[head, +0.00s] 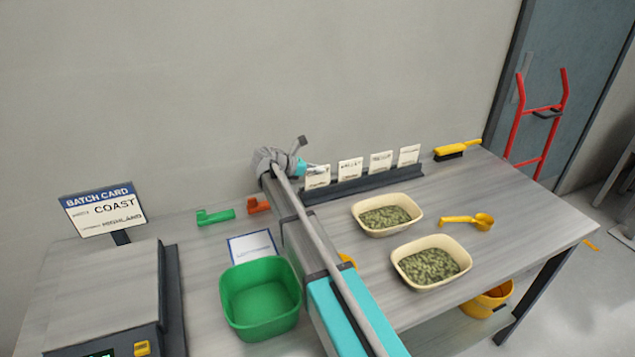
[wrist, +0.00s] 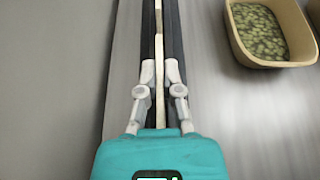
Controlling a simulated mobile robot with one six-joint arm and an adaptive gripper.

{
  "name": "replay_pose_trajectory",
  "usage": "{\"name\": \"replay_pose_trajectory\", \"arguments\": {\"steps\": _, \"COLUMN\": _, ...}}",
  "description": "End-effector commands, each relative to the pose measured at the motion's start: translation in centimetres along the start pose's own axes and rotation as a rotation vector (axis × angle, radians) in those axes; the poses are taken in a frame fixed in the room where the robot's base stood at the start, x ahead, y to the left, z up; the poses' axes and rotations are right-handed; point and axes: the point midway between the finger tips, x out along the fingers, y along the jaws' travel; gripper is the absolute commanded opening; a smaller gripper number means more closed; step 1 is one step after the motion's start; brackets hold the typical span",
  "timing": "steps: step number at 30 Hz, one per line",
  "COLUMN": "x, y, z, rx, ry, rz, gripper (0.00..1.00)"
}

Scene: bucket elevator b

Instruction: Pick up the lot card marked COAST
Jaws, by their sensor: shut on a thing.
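A dark rack (head: 365,183) near the wall holds a row of cream cards, among them the leftmost card (head: 317,177), a second card (head: 350,169), a third (head: 381,162) and a fourth (head: 409,155). Their print is too small to read, so I cannot tell which is marked COAST. My gripper (wrist: 160,75) is over the rack's left end. In the wrist view its two fingers are shut on the upright edge of a card (wrist: 159,98), seen from above. The card still appears within the rack's line. In the head view my arm hides part of the table.
A batch card sign (head: 103,210) reading COAST stands at the left behind a scale. A green bin (head: 260,300) sits left of my arm. Two tubs of green pellets (head: 387,214) (head: 432,263), a yellow scoop (head: 468,221) and a brush (head: 457,150) lie right.

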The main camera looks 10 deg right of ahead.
Motion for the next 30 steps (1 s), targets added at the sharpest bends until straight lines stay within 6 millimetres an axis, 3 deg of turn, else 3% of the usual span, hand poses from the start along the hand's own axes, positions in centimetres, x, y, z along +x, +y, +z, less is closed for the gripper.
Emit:
{"name": "replay_pose_trajectory", "arguments": {"steps": 17, "x": -0.3, "y": 0.0, "z": 0.7, "rx": 0.000, "ry": 0.000, "rz": 0.000, "gripper": 0.00}}
{"name": "replay_pose_trajectory", "arguments": {"steps": 27, "x": -1.4, "y": 0.0, "z": 3.3, "rx": 0.000, "ry": 0.000, "rz": 0.001, "gripper": 0.00}}
{"name": "replay_pose_trajectory", "arguments": {"steps": 30, "x": -2.0, "y": -1.1, "z": 4.3, "rx": 0.000, "ry": 0.000, "rz": 0.001, "gripper": 0.00}}
